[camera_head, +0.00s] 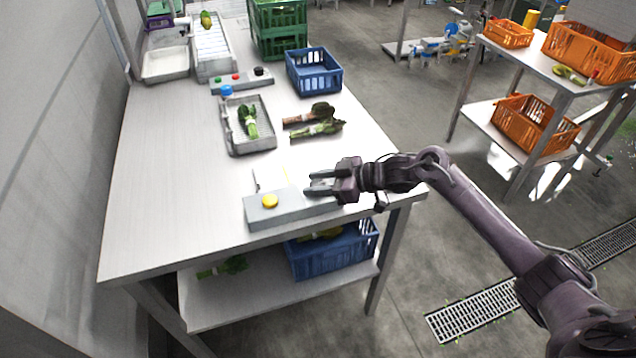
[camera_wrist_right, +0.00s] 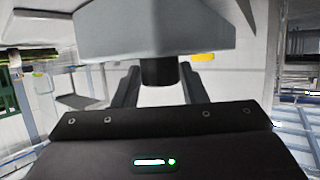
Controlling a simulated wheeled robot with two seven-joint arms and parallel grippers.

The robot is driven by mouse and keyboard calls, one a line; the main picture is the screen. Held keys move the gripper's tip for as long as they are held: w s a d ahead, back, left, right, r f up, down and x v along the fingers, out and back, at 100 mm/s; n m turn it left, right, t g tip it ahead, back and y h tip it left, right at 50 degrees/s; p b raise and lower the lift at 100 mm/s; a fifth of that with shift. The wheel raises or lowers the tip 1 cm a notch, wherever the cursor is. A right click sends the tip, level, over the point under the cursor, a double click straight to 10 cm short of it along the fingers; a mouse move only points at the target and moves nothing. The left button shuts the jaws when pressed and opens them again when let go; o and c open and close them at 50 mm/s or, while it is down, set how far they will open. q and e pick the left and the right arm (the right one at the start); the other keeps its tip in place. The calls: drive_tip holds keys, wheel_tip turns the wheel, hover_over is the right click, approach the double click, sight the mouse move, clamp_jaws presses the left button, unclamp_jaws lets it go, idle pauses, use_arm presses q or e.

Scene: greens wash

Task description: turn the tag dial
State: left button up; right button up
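A grey box (camera_head: 292,211) with a yellow button (camera_head: 270,201) stands at the near right edge of the steel table. My right gripper (camera_head: 312,182) is at the box's right end, its two fingers spread with a gap between them. In the right wrist view the box (camera_wrist_right: 155,30) fills the top, and a short dark dial (camera_wrist_right: 160,72) sticks out of it between my right fingertips (camera_wrist_right: 160,75). I cannot tell whether the fingers touch the dial. In the head view the dial is hidden behind the gripper. My left gripper is out of view.
A grey tray (camera_head: 233,151) with greens, loose bunches of greens (camera_head: 318,127), a blue crate (camera_head: 330,83) and a button panel (camera_head: 255,83) stand farther back on the table (camera_head: 150,190). The table's left middle is clear. Another blue crate (camera_head: 340,262) is on the lower shelf.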

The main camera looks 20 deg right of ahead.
drive_tip(key=shift+o, duration=1.4)
drive_tip(key=shift+d, duration=0.1)
drive_tip(key=b+v, duration=0.1)
drive_tip(key=v, duration=0.6)
drive_tip(key=shift+s, duration=0.1)
drive_tip(key=shift+s+d+r, duration=0.1)
drive_tip(key=shift+d+r, duration=0.05)
drive_tip(key=shift+d, duration=0.05)
